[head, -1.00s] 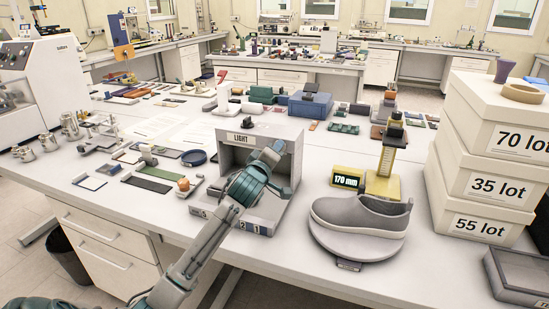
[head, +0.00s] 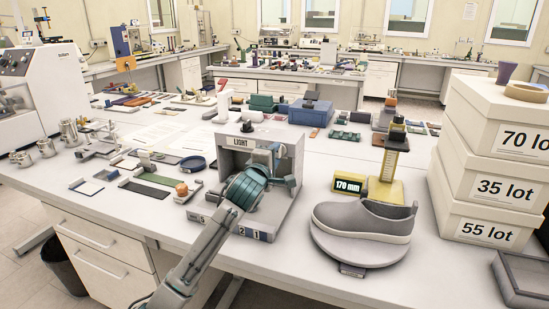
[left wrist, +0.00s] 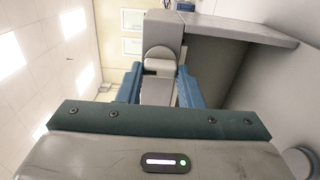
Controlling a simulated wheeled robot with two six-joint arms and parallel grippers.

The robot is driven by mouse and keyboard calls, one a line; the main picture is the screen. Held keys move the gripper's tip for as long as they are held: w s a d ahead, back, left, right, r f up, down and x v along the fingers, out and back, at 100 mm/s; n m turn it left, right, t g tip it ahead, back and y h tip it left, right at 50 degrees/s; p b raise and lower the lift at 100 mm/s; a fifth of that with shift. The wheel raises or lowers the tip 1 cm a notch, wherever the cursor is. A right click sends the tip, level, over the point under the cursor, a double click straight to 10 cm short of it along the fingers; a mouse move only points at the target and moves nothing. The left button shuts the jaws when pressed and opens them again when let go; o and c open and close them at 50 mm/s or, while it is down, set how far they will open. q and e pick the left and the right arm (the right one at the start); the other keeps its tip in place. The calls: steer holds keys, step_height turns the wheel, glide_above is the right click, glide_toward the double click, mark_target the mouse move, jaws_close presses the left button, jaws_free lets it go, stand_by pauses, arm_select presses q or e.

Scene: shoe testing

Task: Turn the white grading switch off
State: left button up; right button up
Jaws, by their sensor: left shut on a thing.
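A pale block (head: 262,157), seemingly the white grading switch, shows beside the fingers. In the left wrist view, the blue fingers of my left gripper (left wrist: 160,85) close on a pale rounded piece (left wrist: 159,67) between them, in front of a grey panel (left wrist: 220,50). The fingers hide part of the switch, and its on or off position cannot be told. My right gripper is not in view.
A grey shoe (head: 365,220) on a round stand and a yellow gauge (head: 347,185) reading 170 mm are right of the box. Stacked lot boxes (head: 490,187) stand at far right. Small samples (head: 150,187) lie on the left. The table front is mostly clear.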

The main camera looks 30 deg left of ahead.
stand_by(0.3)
arm_select(q)
steer(key=o, duration=1)
steer(key=b+v, duration=0.2)
steer(key=v, duration=0.9)
steer(key=shift+a+f, duration=0.1)
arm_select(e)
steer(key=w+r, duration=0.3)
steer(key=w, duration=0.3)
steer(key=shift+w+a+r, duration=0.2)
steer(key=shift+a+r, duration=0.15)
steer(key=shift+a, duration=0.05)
arm_select(q)
steer(key=shift+w, duration=0.1)
